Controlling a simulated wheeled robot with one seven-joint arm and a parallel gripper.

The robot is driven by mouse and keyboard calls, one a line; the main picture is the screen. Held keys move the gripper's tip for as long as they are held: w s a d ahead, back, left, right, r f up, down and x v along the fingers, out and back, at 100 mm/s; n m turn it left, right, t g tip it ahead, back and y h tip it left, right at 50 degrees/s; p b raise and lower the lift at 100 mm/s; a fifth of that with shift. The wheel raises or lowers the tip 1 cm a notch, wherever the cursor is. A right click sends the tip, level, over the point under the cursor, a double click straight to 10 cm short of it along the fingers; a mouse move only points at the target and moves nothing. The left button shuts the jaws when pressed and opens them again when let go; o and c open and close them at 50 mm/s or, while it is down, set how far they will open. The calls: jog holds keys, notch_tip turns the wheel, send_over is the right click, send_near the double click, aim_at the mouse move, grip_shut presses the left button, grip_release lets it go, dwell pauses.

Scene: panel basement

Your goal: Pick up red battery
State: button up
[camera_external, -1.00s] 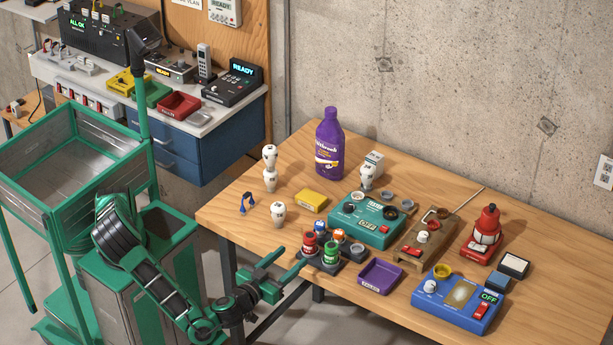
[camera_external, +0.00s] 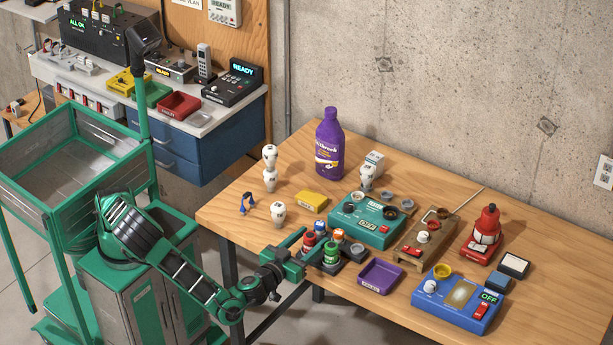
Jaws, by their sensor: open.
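The red battery (camera_external: 308,243) stands upright in a dark holder (camera_external: 355,253) near the table's front edge. A green battery (camera_external: 331,253) stands to its right, and smaller blue-topped and orange-topped batteries stand behind. My gripper (camera_external: 304,248) is open at the table's front edge, coming from the left. One finger reaches up to the left of the red battery and the other lies in front of the green one. Whether a finger touches the red battery, I cannot tell. The red battery's lower part is partly hidden by the finger.
A purple tray (camera_external: 380,277) lies to the right of the holder. A teal device (camera_external: 372,222) stands behind it. White bulbs (camera_external: 278,213), a yellow block (camera_external: 311,200) and a purple bottle (camera_external: 329,145) stand farther back. The table's left front corner is clear.

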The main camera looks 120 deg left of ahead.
jog(key=shift+a, duration=0.3)
jog(key=c, duration=1.2)
jog(key=shift+r, duration=0.15)
